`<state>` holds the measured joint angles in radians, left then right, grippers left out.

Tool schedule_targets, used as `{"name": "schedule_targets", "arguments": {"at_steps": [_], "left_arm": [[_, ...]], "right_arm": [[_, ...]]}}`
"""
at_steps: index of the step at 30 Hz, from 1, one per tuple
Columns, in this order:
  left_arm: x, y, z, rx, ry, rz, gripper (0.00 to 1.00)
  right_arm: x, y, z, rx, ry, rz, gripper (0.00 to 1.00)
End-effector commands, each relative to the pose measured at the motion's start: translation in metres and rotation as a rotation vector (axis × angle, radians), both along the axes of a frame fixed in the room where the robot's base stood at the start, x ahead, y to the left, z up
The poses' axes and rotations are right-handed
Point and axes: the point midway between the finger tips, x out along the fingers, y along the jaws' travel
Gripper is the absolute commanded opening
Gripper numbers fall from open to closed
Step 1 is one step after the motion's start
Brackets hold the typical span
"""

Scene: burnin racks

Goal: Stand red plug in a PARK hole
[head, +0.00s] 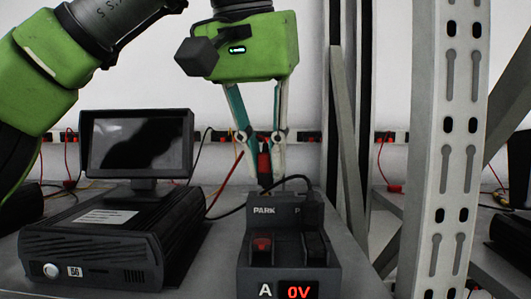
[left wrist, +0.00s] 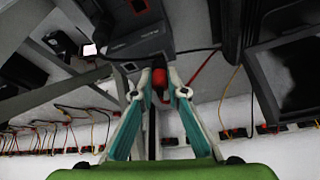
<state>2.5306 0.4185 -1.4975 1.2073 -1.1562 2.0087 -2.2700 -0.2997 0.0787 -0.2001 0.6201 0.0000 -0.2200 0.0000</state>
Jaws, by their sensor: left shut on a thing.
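My left gripper (head: 265,168) comes down from the top in the head view and is shut on the red plug (head: 264,162). The plug is upright between the fingertips, mostly dark with red showing. In the left wrist view the plug's red body (left wrist: 160,78) shows between the fingertips (left wrist: 159,90). The dark PARK block (head: 254,223) stands on the bench just below and in front of the gripper in the head view. The plug appears above and behind its raised back part, apart from it. A red piece (head: 262,244) sits in the block's left slot. My right gripper is not in view.
A perforated grey rack post (head: 450,150) rises on the right. A black cable (head: 232,214) loops behind the block. A red 0V display (head: 298,289) is on the block's front.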

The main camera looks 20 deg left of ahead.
Motion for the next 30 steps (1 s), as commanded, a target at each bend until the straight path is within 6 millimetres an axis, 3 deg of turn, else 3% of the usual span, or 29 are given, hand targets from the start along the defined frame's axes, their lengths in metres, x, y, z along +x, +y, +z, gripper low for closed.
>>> {"name": "schedule_targets", "arguments": {"at_steps": [30], "left_arm": [[-0.0004, 0.0002, -0.0109, -0.002, -0.001, -0.001, 0.0]], "right_arm": [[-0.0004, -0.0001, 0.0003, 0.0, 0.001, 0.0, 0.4]]}}
